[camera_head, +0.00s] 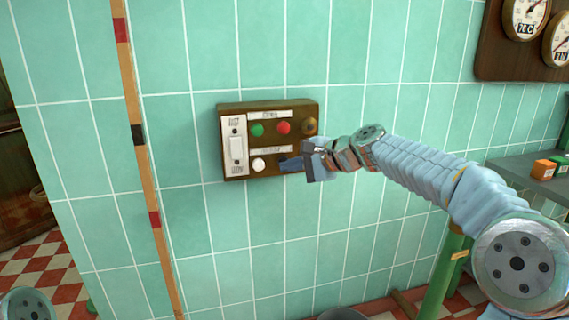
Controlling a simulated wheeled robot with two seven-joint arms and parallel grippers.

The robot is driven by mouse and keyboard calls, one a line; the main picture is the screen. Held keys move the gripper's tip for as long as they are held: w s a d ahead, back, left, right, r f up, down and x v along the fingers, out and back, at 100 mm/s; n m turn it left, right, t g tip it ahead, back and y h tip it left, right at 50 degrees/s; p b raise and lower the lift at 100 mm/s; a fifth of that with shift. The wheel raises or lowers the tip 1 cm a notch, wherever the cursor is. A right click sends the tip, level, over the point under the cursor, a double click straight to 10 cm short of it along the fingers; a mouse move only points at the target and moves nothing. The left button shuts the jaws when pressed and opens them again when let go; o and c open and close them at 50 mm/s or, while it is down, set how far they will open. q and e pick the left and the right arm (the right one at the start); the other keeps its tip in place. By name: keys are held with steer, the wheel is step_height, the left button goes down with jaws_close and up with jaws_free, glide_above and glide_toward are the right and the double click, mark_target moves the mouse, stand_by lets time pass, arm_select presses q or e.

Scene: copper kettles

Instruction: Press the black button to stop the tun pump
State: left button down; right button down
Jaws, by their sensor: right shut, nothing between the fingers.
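A wooden-framed control box (223,150) is fixed to the tiled wall. My left gripper is out of view.
A striped wooden pole (146,180) stands left of the box. Gauges (525,15) hang on a board at upper right. A grey table (510,168) with an orange block (543,169) and a green block is at right. A green pipe (440,275) stands below my right arm.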

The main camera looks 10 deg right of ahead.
steer(key=shift+w, duration=0.25)
steer(key=shift+s, duration=0.1)
stand_by(0.4)
steer(key=shift+s+b, duration=0.3)
steer(key=shift+s, duration=0.5)
steer(key=s+b, duration=0.2)
steer(key=s, duration=0.3)
steer(key=shift+d, duration=0.1)
stand_by(0.4)
